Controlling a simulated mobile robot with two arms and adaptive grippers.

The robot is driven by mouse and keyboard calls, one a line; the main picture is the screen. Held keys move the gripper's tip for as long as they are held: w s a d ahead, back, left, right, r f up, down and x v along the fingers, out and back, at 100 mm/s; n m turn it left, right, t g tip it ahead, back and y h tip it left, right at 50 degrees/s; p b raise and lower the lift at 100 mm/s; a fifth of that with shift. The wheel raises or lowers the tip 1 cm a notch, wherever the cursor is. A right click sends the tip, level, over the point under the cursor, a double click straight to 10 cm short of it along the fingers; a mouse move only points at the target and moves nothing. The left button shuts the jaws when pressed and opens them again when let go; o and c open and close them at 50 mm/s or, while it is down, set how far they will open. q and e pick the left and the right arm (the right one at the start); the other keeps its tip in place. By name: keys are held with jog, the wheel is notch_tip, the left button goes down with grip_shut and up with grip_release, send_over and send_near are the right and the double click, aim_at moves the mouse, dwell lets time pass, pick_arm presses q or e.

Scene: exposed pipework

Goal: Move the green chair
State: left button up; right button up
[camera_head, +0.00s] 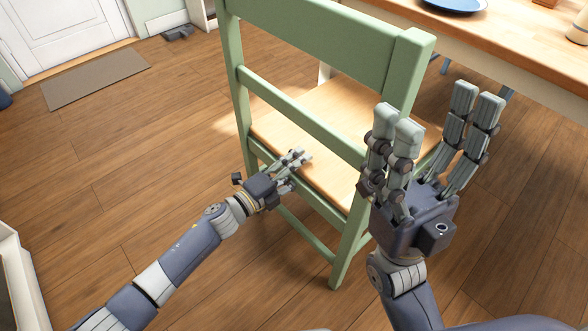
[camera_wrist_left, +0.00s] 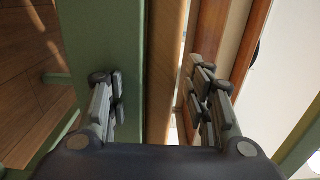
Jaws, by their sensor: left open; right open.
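The green chair (camera_head: 310,35) stands upright with its back towards me and has a light wooden seat (camera_head: 325,105). My left gripper (camera_head: 296,160) is open at the rear of the seat, below the lower back rail. In the left wrist view, its fingers (camera_wrist_left: 160,95) are apart, with green chair frame (camera_wrist_left: 90,40) and a wooden edge (camera_wrist_left: 165,70) beyond and between them. I cannot tell whether they touch the chair. My right gripper (camera_head: 437,112) is open and points up, in front of the chair's right back post and partly hiding it.
A wooden table (camera_head: 510,45) with a blue plate (camera_head: 455,4) stands beyond the chair at upper right. A doormat (camera_head: 95,78) lies by a white door (camera_head: 60,30) at upper left. The wooden floor left of the chair is clear.

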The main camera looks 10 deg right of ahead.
pick_arm(q)
jog(key=shift+c, duration=0.3)
grip_shut()
jog(key=shift+s+f, duration=0.1)
jog(key=shift+f, duration=0.2)
dwell(0.3)
